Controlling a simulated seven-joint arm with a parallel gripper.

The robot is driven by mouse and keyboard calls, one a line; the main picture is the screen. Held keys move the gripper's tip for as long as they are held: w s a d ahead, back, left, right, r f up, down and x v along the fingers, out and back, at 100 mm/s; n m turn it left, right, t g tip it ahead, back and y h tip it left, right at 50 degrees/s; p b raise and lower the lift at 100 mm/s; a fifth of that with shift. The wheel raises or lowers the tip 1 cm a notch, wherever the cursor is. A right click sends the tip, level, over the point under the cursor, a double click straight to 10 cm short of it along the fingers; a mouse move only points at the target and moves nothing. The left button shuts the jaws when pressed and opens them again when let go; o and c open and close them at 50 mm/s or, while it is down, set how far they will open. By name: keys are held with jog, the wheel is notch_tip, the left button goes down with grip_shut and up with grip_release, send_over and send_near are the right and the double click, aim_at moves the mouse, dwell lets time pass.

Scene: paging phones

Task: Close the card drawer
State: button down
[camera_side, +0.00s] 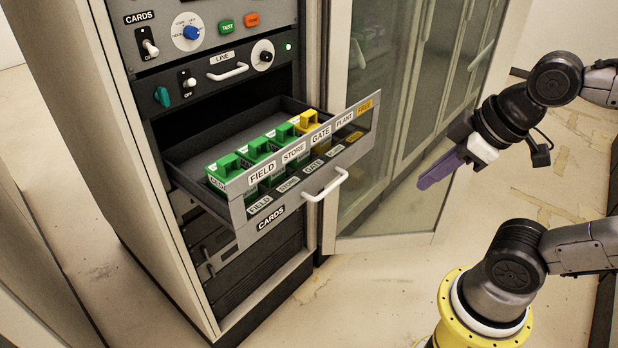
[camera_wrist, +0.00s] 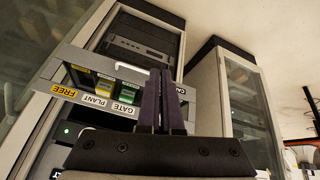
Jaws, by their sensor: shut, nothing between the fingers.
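The card drawer (camera_side: 285,185) is pulled out of the rack in the side view. Its front carries a white handle (camera_side: 326,186) and a CARDS label. Inside stand several green cards (camera_side: 255,152) and a yellow one (camera_side: 308,121), behind labels FIELD, STORE, GATE, PLANT and FREE. The drawer (camera_wrist: 75,58) also shows in the wrist view, upside down, with its right part hidden behind my fingers. My gripper (camera_side: 426,181) has purple fingers, shut and empty, in front of and to the right of the drawer, apart from it. The fingers also show in the wrist view (camera_wrist: 162,75).
The rack (camera_side: 145,150) has a panel with switches and knobs above the drawer. A glass door (camera_side: 395,130) stands open just right of the drawer, close to its right end. The floor (camera_side: 370,290) in front is clear.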

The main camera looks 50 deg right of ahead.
jog(key=w+a+r+n+y, duration=0.2)
jog(key=w+a+n, duration=0.1)
jog(key=n, duration=0.5)
jog(key=n+y, duration=0.2)
jog(key=n, duration=0.3)
send_near(293, 194)
jog(key=shift+x, duration=2.6)
jog(key=w, duration=2.6)
jog(key=shift+w+f, duration=0.1)
jog(key=shift+w, duration=1.25)
